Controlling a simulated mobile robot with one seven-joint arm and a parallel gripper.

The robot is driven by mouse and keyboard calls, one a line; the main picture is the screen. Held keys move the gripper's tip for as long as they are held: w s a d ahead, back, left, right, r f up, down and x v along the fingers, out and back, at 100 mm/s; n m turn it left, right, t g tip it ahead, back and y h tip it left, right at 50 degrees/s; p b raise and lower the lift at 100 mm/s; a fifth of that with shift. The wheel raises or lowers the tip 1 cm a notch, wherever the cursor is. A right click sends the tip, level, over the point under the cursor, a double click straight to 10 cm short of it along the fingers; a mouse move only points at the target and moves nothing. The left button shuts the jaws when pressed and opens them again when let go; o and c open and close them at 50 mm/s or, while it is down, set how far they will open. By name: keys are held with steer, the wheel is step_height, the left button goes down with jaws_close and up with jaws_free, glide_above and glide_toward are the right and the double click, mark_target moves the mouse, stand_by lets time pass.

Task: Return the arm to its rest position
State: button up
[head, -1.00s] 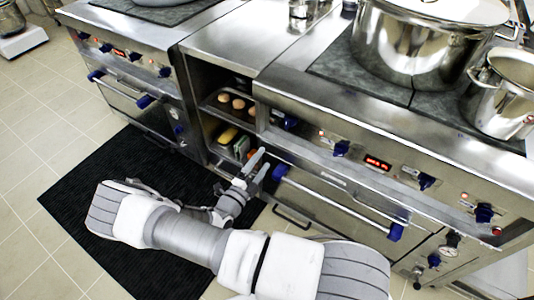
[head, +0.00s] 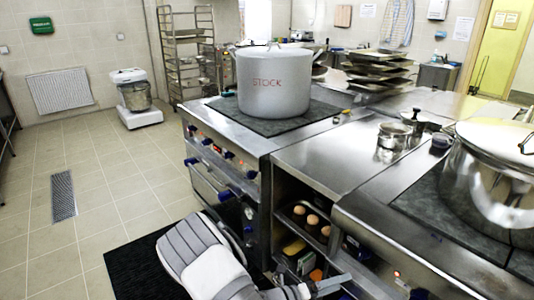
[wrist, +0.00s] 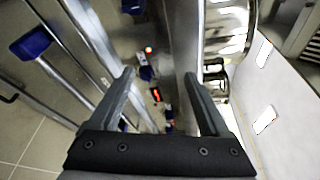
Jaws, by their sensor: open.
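My gripper (wrist: 157,95) is open in the wrist view, with nothing between its two dark fingers. Past the fingers the wrist view shows the steel stove front with blue knobs and a red display. In the head view my arm reaches up from the bottom edge, over the dark floor mat. The gripper end (head: 325,286) shows low in the picture, in front of the open shelf niche, partly cut off by the frame edge. I cannot tell from the head view how near it is to the stove front.
The shelf niche holds eggs (head: 312,220) and other items. A large pot marked STOCK (head: 273,85) stands on the left hob. A shiny pot (head: 490,185) stands at the right. A blue oven handle (wrist: 32,44) is close by.

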steer(key=s+a+r+n+y+p, duration=0.1)
steer(key=s+r+n+y, duration=0.4)
steer(key=r+n, duration=0.6)
steer(key=s+a+r+n+y+p, duration=0.2)
steer(key=s+r+n+y+p, duration=0.2)
steer(key=s+r+n, duration=0.4)
steer(key=s+a+r+n+y+p, duration=0.2)
steer(key=s+r+n+y, duration=0.4)
steer(key=r+n, duration=1)
step_height(320, 180, up, 4)
steer(key=shift+s+r+y, duration=0.1)
steer(key=shift+s+y, duration=0.2)
steer(key=shift+s, duration=0.1)
steer(key=shift+d, duration=0.1)
